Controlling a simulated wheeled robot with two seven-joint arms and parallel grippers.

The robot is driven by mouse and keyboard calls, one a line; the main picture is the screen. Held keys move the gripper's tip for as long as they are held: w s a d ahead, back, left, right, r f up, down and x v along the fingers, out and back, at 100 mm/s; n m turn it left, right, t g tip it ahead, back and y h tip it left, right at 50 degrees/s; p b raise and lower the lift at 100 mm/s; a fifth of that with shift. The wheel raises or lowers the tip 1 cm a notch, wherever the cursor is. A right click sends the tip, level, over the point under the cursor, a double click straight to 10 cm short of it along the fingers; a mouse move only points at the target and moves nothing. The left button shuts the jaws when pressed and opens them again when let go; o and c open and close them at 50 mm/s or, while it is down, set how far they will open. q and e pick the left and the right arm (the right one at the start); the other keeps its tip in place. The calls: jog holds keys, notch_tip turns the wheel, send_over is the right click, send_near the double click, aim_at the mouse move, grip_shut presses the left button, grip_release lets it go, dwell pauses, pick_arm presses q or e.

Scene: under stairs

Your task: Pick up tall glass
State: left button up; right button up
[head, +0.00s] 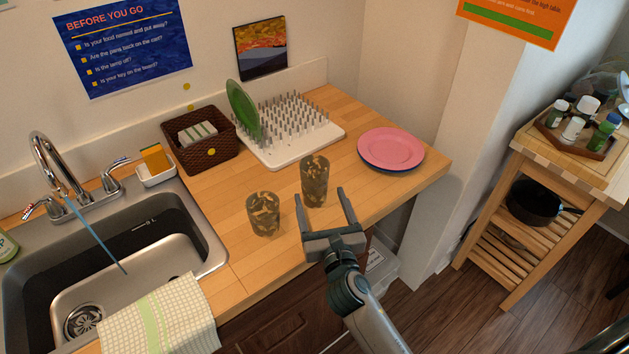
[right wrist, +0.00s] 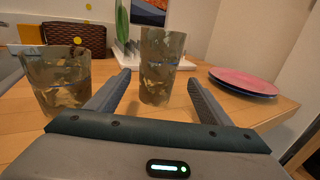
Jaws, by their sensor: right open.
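The tall glass (head: 315,180), patterned in brown and grey, stands upright on the wooden counter. A shorter glass (head: 264,213) with a like pattern stands to its left and nearer the front. My right gripper (head: 322,208) is open and empty, just in front of the tall glass, fingers pointing toward it. In the right wrist view the tall glass (right wrist: 161,65) shows between and beyond the two fingertips (right wrist: 158,78). The short glass (right wrist: 58,80) is left of the left finger. I cannot see that either finger touches a glass. My left gripper is not in view.
A white drying rack (head: 290,130) with a green plate (head: 243,108) stands behind the glasses. A brown basket (head: 200,147) and the sink (head: 130,265) are to the left. Bare counter lies between the tall glass and the plates.

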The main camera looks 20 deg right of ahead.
aim_at(317, 194)
jog(key=shift+w, duration=0.15)
jog(key=shift+w+r+p, duration=0.2)
jog(key=shift+w+p, duration=0.15)
jog(key=shift+w, duration=0.25)
jog(key=w+p, duration=0.1)
jog(key=w, duration=0.2)
jog(key=shift+w, duration=0.5)
jog(key=c, duration=1.3)
